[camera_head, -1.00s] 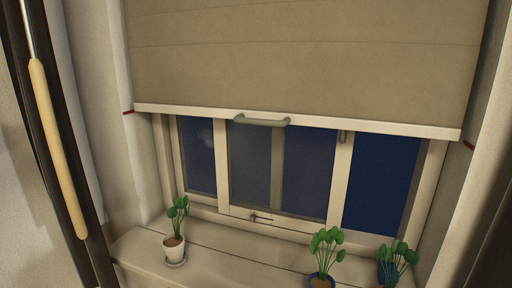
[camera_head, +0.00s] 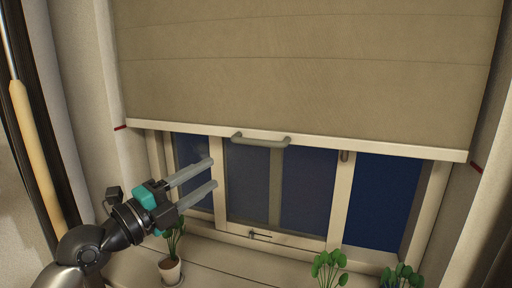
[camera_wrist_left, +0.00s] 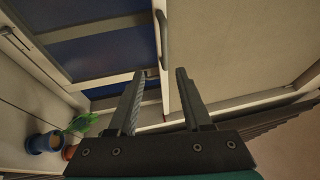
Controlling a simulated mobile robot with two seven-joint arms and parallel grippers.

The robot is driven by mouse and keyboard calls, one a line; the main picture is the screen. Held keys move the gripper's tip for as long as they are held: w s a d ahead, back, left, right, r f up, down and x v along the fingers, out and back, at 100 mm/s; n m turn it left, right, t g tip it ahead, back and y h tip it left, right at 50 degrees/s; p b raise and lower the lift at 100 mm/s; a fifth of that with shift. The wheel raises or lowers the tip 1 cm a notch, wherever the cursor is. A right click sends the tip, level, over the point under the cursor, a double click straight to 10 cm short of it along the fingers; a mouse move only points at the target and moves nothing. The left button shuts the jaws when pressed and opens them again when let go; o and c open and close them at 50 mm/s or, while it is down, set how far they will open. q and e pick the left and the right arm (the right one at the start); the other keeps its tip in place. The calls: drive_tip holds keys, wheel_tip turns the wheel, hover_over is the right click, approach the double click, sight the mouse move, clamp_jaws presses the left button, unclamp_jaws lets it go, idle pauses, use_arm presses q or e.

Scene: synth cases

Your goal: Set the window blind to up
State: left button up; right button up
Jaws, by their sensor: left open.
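The beige window blind (camera_head: 300,70) hangs over the upper part of the window, with the lower panes uncovered. A pale bottom bar (camera_head: 380,149) runs along its lower edge, with a grey handle (camera_head: 261,141) near its middle. My left gripper (camera_head: 213,172) is open and empty, below and left of the handle and apart from it. In the left wrist view the open fingers (camera_wrist_left: 157,88) point toward the bottom bar, and the handle (camera_wrist_left: 162,38) shows beyond the fingertips. My right gripper is not in view.
Red marks (camera_head: 121,128) show on the side walls near the bar. A wooden-handled rod (camera_head: 38,150) is at far left.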

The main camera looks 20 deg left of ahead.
sight(254, 144)
use_arm(q)
drive_tip(key=p+x, duration=0.2)
drive_tip(key=x, duration=0.2)
drive_tip(key=p+x, duration=0.2)
drive_tip(key=x, duration=0.3)
drive_tip(key=r+p+x, duration=0.1)
drive_tip(key=p+x, duration=0.1)
drive_tip(key=x, duration=0.2)
drive_tip(key=shift+w+d+r, duration=0.15)
drive_tip(key=shift+w+d, duration=0.1)
drive_tip(key=shift+d, duration=0.05)
drive_tip(key=shift+w+d, duration=0.3)
drive_tip(key=shift+w, duration=0.35)
drive_tip(key=shift+c, duration=0.4)
clamp_jaws()
